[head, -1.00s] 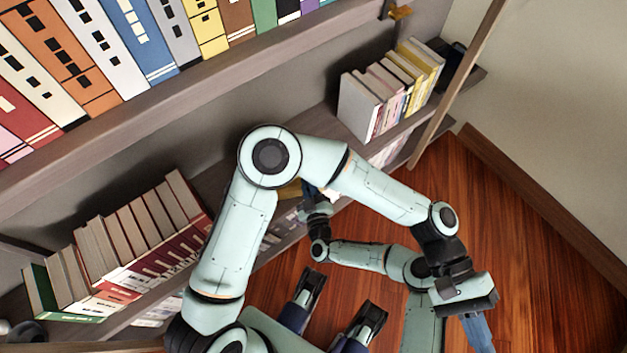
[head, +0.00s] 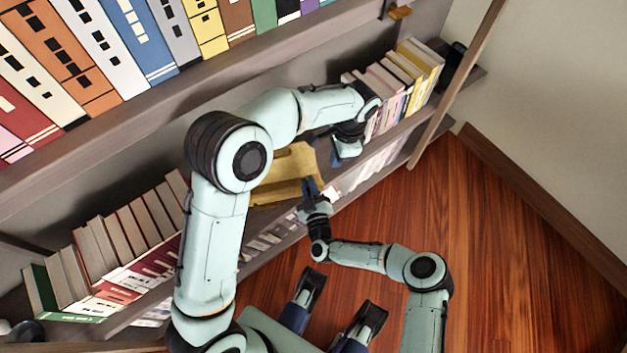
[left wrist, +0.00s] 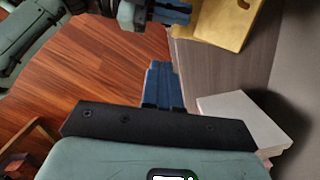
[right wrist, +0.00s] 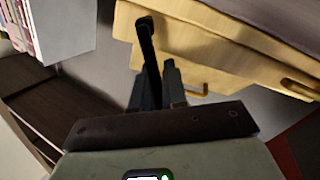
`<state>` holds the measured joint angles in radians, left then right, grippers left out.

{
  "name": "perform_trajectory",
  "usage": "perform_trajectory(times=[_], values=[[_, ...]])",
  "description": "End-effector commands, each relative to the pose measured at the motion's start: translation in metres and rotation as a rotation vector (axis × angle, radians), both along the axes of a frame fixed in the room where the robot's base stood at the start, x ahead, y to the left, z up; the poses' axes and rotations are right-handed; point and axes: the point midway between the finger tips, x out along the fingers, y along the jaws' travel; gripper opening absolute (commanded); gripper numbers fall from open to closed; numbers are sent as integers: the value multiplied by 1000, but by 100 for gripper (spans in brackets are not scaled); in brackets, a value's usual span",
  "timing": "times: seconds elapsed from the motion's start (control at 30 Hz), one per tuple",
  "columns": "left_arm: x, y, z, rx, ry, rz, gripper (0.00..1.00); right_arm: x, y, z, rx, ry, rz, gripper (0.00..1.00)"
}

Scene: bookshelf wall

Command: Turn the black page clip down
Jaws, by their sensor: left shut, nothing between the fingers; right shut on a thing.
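The wooden book stand (head: 288,172), yellowish, sits on the lower shelf; it shows at the top of the right wrist view (right wrist: 220,45) and the left wrist view (left wrist: 232,22). The black page clip (right wrist: 147,38) is a thin dark bar with a rounded end, in front of the stand's face in the right wrist view. My right gripper (right wrist: 160,82) is shut on the clip's near part; in the head view it is at the stand's front (head: 309,188). My left gripper (left wrist: 161,72) is shut and empty, right of the stand in the head view (head: 340,158).
A brass-coloured hook (right wrist: 198,92) shows at the stand's edge. Books (head: 400,80) stand right of my left gripper, and more books (head: 130,235) stand left of the stand. The upper shelf (head: 160,105) overhangs behind. The wooden floor (head: 490,240) is clear.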

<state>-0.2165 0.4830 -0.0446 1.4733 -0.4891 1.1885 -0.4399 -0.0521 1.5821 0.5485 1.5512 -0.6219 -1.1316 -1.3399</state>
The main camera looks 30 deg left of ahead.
Motion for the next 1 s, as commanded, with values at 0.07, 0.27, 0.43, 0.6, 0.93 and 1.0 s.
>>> perform_trajectory(times=[0.07,0.27,0.43,0.6,0.93,1.0], values=[[-2,9,-3,14,12,-5,0,0,0,-1,-1,3,-1,0],[-6,13,-30,17,20,-9,0,0,0,-1,-1,3,-1,0],[-11,18,-66,16,20,-7,0,0,0,-1,-1,3,-1,0],[-15,22,-101,15,19,-7,0,0,0,-1,-1,2,0,0],[-37,45,-116,14,14,-6,0,0,0,-1,-1,2,0,0],[-37,46,-117,14,13,-6,0,0,0,-1,-1,2,0,0]])
